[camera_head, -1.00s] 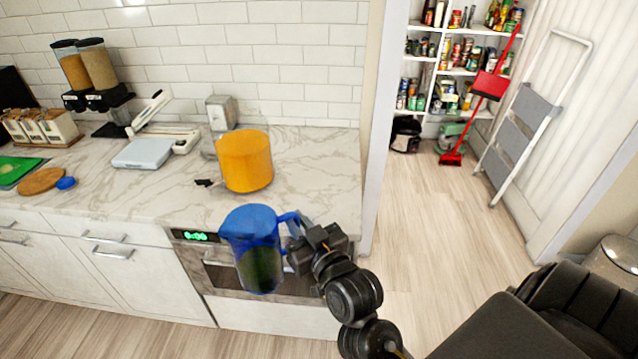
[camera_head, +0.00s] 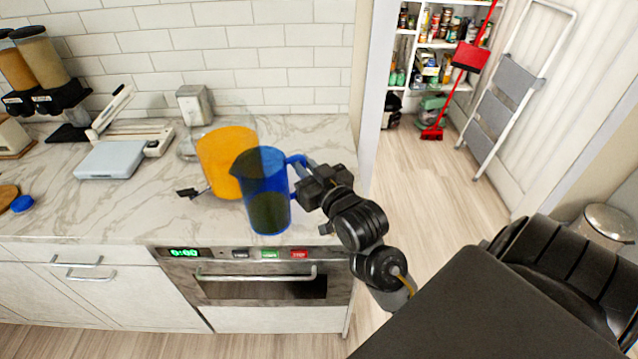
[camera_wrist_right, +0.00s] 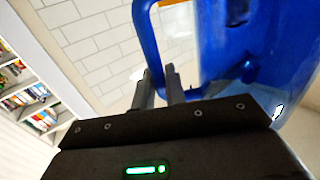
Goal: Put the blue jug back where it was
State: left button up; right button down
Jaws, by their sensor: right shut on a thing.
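The blue jug (camera_head: 267,195) is a see-through pitcher with dark contents, held upright by its handle at the front edge of the marble counter (camera_head: 328,160). I cannot tell whether its base touches the counter. My right gripper (camera_head: 303,181) is shut on the jug's handle, to the right of the jug. In the right wrist view the fingers (camera_wrist_right: 158,88) are at the blue handle, with the jug body (camera_wrist_right: 262,50) filling the upper right. My left gripper is not in view.
An orange container (camera_head: 222,152) stands just behind and left of the jug. A grey box (camera_head: 194,104), a scale (camera_head: 110,160) and cereal dispensers (camera_head: 48,62) are farther left. An oven (camera_head: 262,285) is below the counter. The counter's right end is clear.

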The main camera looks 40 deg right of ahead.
jog(key=s+d+r+m+h, duration=0.1)
jog(key=d+r, duration=0.1)
jog(key=d, duration=0.3)
jog(key=d+r+m+h, duration=0.1)
jog(key=d+r+h, duration=0.1)
jog(key=d+r, duration=0.15)
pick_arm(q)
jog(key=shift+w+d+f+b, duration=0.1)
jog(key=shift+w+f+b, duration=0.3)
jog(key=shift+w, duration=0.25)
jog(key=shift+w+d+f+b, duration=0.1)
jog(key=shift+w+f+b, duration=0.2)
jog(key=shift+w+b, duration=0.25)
pick_arm(e)
jog(key=w+d+f, duration=0.8)
jog(key=d+f, duration=0.4)
jog(key=f, duration=0.1)
jog(key=shift+w+d+f+g, duration=0.2)
jog(key=shift+d+g, duration=0.1)
